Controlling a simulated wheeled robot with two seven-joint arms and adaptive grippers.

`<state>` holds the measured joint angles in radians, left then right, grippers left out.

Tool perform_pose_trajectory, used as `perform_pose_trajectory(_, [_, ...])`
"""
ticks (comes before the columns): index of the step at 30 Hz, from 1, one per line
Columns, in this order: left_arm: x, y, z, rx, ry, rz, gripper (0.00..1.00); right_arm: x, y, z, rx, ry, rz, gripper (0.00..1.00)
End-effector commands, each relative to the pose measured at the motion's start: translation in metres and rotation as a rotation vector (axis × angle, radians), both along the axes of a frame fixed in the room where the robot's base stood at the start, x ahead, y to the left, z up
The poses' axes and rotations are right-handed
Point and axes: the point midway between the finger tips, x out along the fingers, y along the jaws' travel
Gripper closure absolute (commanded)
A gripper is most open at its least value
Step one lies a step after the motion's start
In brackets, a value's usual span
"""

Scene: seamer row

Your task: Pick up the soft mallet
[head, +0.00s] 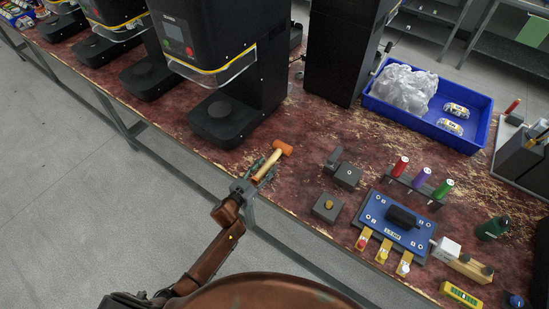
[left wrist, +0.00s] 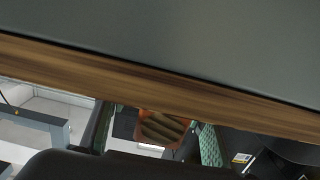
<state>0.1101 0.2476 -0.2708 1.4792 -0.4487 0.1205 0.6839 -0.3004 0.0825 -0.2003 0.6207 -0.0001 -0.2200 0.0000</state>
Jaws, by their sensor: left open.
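The soft mallet (head: 281,149) lies on the worn red-brown bench top near its front edge. It has an orange head and a pale yellow handle that points down-left toward my left arm. My left gripper (head: 258,178) is open at the handle's near end, with fingers around or just above it; I cannot tell if they touch. In the left wrist view, green finger pads of my left gripper (left wrist: 158,135) stand apart, and an orange piece, likely the mallet, shows between them. My right gripper is not in view.
Black seamer machines (head: 215,45) stand along the bench behind and left of the mallet. A blue fixture (head: 375,222), small grey blocks and coloured-handled tools lie to the right. A blue tray (head: 470,143) holds a plastic bag and cans. Bench around the mallet head is clear.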

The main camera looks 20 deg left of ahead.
Motion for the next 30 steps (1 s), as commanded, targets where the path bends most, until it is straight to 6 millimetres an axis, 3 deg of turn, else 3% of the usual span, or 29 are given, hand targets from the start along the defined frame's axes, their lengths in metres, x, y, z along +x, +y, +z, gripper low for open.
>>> perform_pose_trajectory(4, [0.015,-0.004,-0.003,-0.001,0.001,0.002,0.58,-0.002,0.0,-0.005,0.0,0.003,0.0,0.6])
perform_pose_trajectory(12, [0.017,-0.005,-0.001,-0.001,0.0,0.002,0.58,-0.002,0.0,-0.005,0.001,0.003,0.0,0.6])
perform_pose_trajectory(30, [0.017,-0.005,-0.002,-0.001,0.001,0.001,0.99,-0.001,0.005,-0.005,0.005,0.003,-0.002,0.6])
